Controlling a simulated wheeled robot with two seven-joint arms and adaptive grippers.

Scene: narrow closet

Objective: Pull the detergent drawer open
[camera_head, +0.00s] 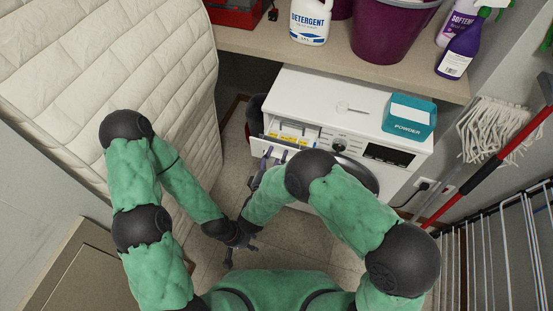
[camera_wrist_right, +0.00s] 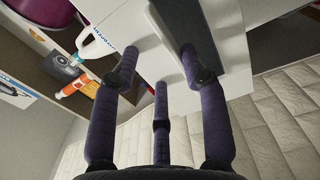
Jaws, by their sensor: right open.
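The white washing machine (camera_head: 318,95) stands under the shelf. Its detergent drawer (camera_head: 262,148) is at the left end of the front panel and appears to stand partly out, with yellow-marked compartments showing behind its front. My right gripper (camera_head: 272,160) is at the drawer front, partly hidden by my own forearm. In the right wrist view, my right gripper (camera_wrist_right: 157,70) is open, its fingers spread around a white panel with a dark wedge-shaped part; contact cannot be told. My left gripper (camera_head: 240,242) hangs low over the floor, away from the drawer; its fingers are unclear.
A teal powder box (camera_head: 409,115) and a small clear scoop (camera_head: 350,109) rest on the machine. The shelf holds a detergent bottle (camera_head: 310,22) and a purple bucket (camera_head: 390,30). A quilted mattress (camera_head: 110,60) leans at left; a mop (camera_head: 495,130) and wire rack (camera_head: 500,240) stand at right.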

